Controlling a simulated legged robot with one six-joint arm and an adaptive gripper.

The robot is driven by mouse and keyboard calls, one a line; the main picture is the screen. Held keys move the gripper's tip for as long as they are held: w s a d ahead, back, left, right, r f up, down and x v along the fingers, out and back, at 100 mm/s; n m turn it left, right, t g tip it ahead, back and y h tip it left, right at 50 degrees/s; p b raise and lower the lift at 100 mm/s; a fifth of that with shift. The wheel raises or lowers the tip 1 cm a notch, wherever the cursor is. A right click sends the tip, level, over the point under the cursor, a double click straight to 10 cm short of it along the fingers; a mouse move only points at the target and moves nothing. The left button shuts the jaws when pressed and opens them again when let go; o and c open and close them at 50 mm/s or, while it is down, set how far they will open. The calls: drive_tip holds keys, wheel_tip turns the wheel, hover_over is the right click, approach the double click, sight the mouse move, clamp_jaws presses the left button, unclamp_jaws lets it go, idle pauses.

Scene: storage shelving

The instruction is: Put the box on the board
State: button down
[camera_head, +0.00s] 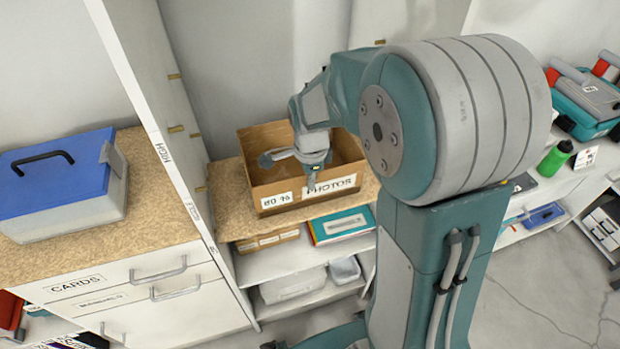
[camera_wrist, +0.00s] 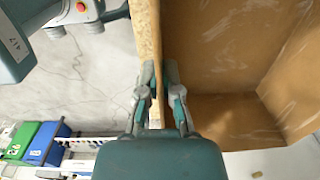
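The open cardboard box (camera_head: 277,199), labelled PHOTOS, is upright at the front of a speckled wooden board (camera_head: 234,217) in the middle bay. I cannot tell whether it rests on it or hangs slightly above. My gripper (camera_head: 311,172) is at the box's front wall. In the wrist view, the fingers (camera_wrist: 160,98) lie close on both sides of the wall's thin edge and appear shut on it. The box's brown interior (camera_wrist: 215,50) fills the right of that view. Another speckled board (camera_head: 150,220) tops the drawer cabinet at left.
A blue-lidded toolbox (camera_head: 62,190) stands on the left board. A tall white divider (camera_head: 165,120) separates the two bays. A green bottle (camera_head: 556,160) stands at right.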

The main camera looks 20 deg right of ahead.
drive_tip(key=c, duration=0.8)
unclamp_jaws()
drive_tip(key=shift+f, duration=0.1)
wheel_tip(320, 180, up, 12)
drive_tip(key=s+r+n+t, duration=0.1)
drive_tip(key=s+n+t, duration=0.1)
drive_tip(key=s+n, duration=0.7)
drive_tip(key=s+r+n+t, duration=0.2)
drive_tip(key=s+n+t, duration=0.1)
drive_tip(key=s+n, duration=0.6)
drive_tip(key=shift+a+r, duration=0.3)
drive_tip(key=shift+a, duration=0.1)
drive_tip(key=shift+w, duration=0.1)
